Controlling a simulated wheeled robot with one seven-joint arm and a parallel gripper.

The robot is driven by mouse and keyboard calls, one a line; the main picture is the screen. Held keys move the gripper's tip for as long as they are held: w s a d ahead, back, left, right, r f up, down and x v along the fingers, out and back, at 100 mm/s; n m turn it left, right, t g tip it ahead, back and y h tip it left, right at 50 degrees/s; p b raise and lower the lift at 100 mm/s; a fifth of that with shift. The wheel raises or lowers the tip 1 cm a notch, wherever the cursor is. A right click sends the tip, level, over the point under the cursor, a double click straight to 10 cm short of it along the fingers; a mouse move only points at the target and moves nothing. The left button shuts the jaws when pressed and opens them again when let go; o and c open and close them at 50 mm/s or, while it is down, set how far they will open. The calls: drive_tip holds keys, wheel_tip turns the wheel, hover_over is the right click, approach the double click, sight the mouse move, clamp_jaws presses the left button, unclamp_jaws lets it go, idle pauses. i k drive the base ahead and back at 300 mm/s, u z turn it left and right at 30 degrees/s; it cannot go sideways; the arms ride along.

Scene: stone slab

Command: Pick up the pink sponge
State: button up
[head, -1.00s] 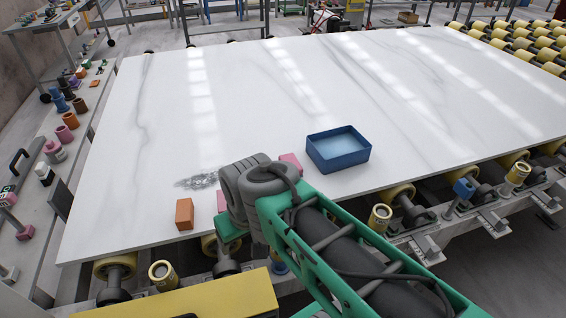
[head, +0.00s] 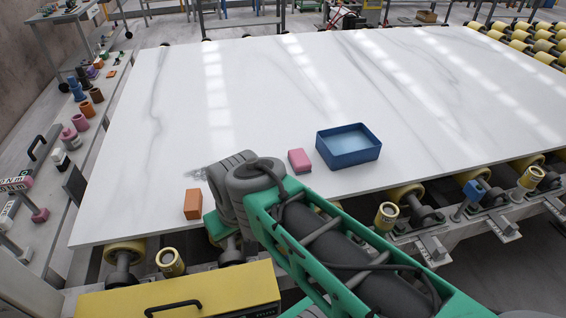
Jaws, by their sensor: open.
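A pink sponge (head: 299,160) lies on the white marble slab (head: 260,100), just left of the blue tray. Its whole top shows, clear of my arm. My arm reaches in from the lower right over the slab's front edge, and its grey wrist joint stands to the left of and nearer than the sponge. My gripper itself is hidden behind the arm, so its fingers cannot be seen.
A blue tray (head: 348,158) sits right of the sponge. An orange block (head: 193,204) stands near the front edge, left of my arm. The slab's back and middle are clear.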

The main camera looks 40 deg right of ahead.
sight(300, 162)
drive_tip(key=u, duration=2.45)
drive_tip(key=k, duration=1.2)
drive_tip(key=z, duration=1.4)
drive_tip(key=i, duration=0.5)
